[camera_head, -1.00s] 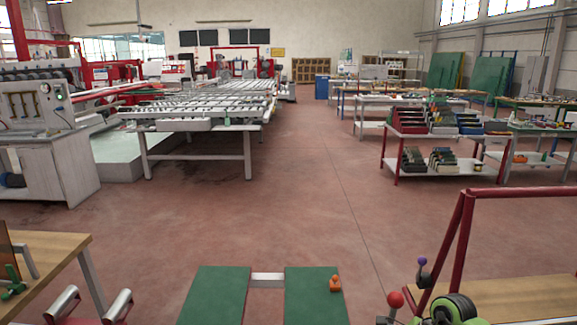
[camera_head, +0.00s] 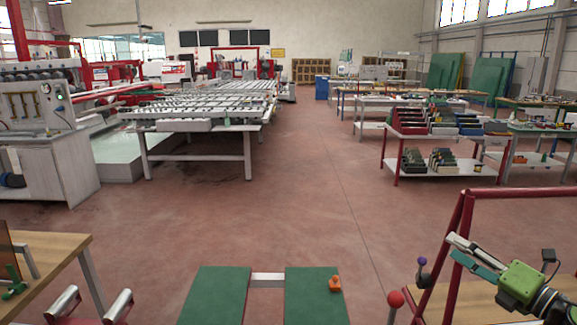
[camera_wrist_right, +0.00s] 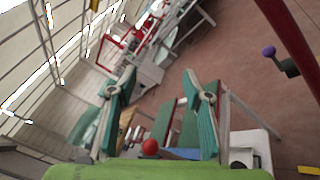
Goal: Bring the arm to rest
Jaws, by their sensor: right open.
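My right gripper (camera_head: 453,248) is at the lower right of the head view, in front of the red frame and over the wooden tabletop. Its two fingers with green pads point left and are apart. In the right wrist view the gripper (camera_wrist_right: 160,78) shows both fingers spread with nothing between them. The green part of my right arm (camera_head: 522,284) is just behind the fingers. My left gripper is in neither view.
A red frame (camera_head: 461,230) stands close to my right gripper. A red ball knob (camera_head: 395,299) and a purple knob (camera_head: 422,261) are left of it. Two green panels (camera_head: 216,296) lie at bottom centre, one with an orange object (camera_head: 335,284). Open floor (camera_head: 290,210) lies beyond.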

